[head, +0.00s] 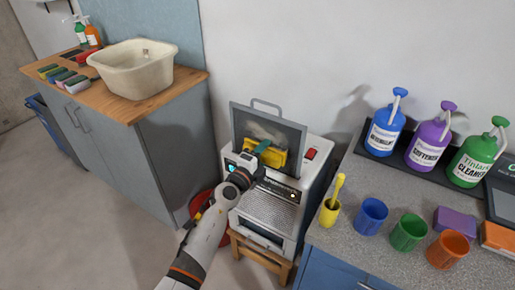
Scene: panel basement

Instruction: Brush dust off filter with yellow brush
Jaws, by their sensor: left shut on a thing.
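The filter (287,132) is a dark grey framed panel with a handle on top, standing upright at the top of a white and grey machine (312,176). A pale dusty patch (262,129) shows on its face. My left gripper (258,162) is shut on the teal handle of a yellow brush (278,157). The brush is in front of the lower part of the filter; I cannot tell if it touches. The fingertips are partly hidden by the wrist. My right gripper is not in view.
The machine stands on a wooden stool (262,258) with a red bucket (198,203) beside it. A counter (345,243) at right holds cups, a yellow-handled tool in a yellow cup (329,213), and bottles. A cabinet with a basin (133,75) stands at left.

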